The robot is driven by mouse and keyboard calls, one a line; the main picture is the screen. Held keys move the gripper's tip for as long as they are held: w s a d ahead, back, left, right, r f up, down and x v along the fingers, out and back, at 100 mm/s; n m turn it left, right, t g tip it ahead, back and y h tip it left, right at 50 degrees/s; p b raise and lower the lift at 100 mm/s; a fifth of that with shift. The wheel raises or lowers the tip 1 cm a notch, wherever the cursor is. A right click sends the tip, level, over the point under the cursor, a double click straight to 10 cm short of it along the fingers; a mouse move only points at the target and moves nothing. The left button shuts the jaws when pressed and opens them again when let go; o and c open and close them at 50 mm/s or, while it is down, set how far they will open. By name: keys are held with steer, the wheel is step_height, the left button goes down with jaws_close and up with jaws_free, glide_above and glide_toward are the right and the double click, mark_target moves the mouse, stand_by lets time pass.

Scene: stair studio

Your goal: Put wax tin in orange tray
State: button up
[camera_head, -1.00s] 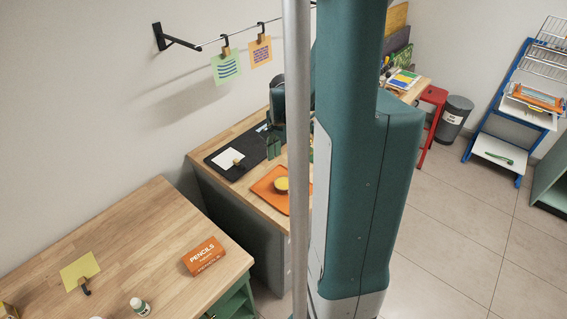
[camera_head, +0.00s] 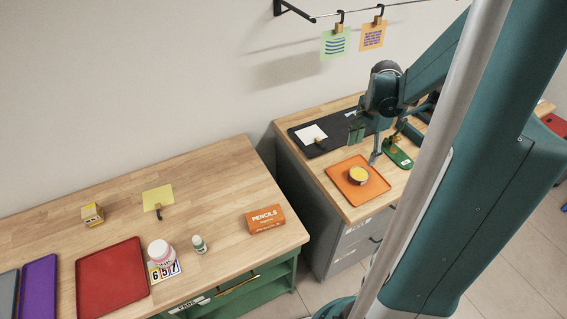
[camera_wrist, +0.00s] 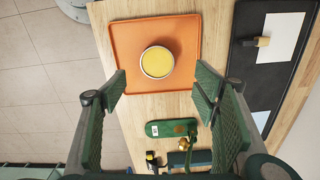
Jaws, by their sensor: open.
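The wax tin (camera_head: 358,175) is a small round tin with a yellow top. It rests on the orange tray (camera_head: 373,190) on the right-hand wooden bench. In the wrist view the tin (camera_wrist: 157,62) sits inside the rim of the orange tray (camera_wrist: 126,45), near its lower middle. My gripper (camera_head: 366,145) hangs over the bench beside the tray. In the wrist view its green fingers (camera_wrist: 163,88) are wide apart with nothing between them, and the tin lies beyond the fingertips, apart from them.
A black mat (camera_head: 318,148) with white paper lies at the back. A green tool (camera_head: 397,155) lies right of the tray. The left bench holds a red tray (camera_head: 112,277), purple tray (camera_head: 38,288), pencils box (camera_head: 265,219) and bottles. A gap separates the benches.

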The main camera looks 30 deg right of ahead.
steer(key=w+a+r+n+t+h, duration=0.1)
steer(key=a+r+n+t, duration=0.1)
steer(key=a+r+n, duration=0.6)
steer(key=a+r+n+t, duration=0.1)
steer(key=a+r, duration=0.3)
steer(key=a, duration=0.8)
steer(key=s+a+r+n+t, duration=0.2)
steer(key=a+n, duration=0.3)
steer(key=a, duration=0.4)
steer(key=s+a+r+n+t+y, duration=0.1)
steer(key=s+a+r+n+t, duration=0.1)
steer(key=s+a+n, duration=0.3)
steer(key=a+r, duration=0.1)
steer(key=a, duration=0.2)
steer(key=shift+a, duration=0.4)
